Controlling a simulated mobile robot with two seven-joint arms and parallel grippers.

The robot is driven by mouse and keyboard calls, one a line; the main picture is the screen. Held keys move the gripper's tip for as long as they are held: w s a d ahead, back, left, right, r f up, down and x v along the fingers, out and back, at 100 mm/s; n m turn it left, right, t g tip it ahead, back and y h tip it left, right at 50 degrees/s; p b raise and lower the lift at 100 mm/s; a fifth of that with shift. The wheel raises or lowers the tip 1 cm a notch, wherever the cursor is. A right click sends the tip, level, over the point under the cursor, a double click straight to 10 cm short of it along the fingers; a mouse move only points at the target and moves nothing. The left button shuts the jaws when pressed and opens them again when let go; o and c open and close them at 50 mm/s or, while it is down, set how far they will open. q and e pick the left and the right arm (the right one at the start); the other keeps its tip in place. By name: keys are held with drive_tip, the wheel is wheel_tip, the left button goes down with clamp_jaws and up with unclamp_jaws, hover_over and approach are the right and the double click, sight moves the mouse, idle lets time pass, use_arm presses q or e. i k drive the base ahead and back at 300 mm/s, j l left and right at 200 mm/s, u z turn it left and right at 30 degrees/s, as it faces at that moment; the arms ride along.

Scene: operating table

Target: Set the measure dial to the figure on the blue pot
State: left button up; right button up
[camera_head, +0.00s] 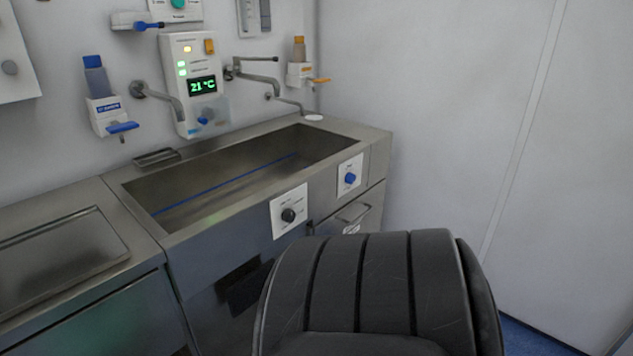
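I see no blue pot and no figure on one. Two dials sit on the front of a steel sink (190,236): a black knob (288,215) on a white plate and, to its right, a blue knob (350,178) on a smaller white plate. The markings around both knobs are too small to read, so I cannot tell whether either is the measure dial. Neither of my grippers is in view.
A black padded chair (363,290) stands close in front of the sink's right part. A wall panel (172,60) reads about 21 °C above the basin. A blue-topped dispenser (103,112) hangs left of it. A steel counter (20,290) adjoins the sink at left.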

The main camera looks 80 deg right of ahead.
sight(287, 216)
drive_tip(key=k+l, duration=0.15)
drive_tip(key=l, duration=0.2)
drive_tip(key=k+l, duration=0.15)
drive_tip(key=l, duration=0.2)
drive_tip(key=k+l+z, duration=0.1)
drive_tip(key=l, duration=0.3)
drive_tip(key=k+l, duration=0.15)
drive_tip(key=l, duration=0.2)
drive_tip(key=k+l, duration=0.15)
drive_tip(key=l, duration=0.25)
